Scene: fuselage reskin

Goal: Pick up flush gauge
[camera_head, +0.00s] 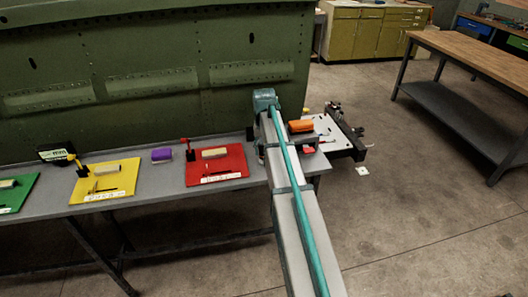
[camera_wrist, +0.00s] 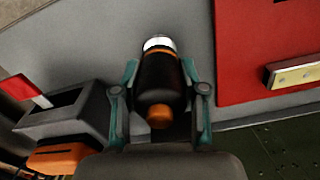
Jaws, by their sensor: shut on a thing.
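In the wrist view, a black cylindrical tool with orange bands and a silver end, which I take to be the flush gauge (camera_wrist: 158,88), sits between my two teal fingers. My gripper (camera_wrist: 160,90) is shut on it, one finger on each side. The grey bench top (camera_wrist: 190,22) shows behind it; I cannot tell whether the tool touches the bench. In the head view my arm hides the gripper and the tool.
In the head view, yellow (camera_head: 107,180) and green boards (camera_head: 15,193) lie farther left, beside the green fuselage panel (camera_head: 140,60). An orange item (camera_head: 300,126) is right of my arm.

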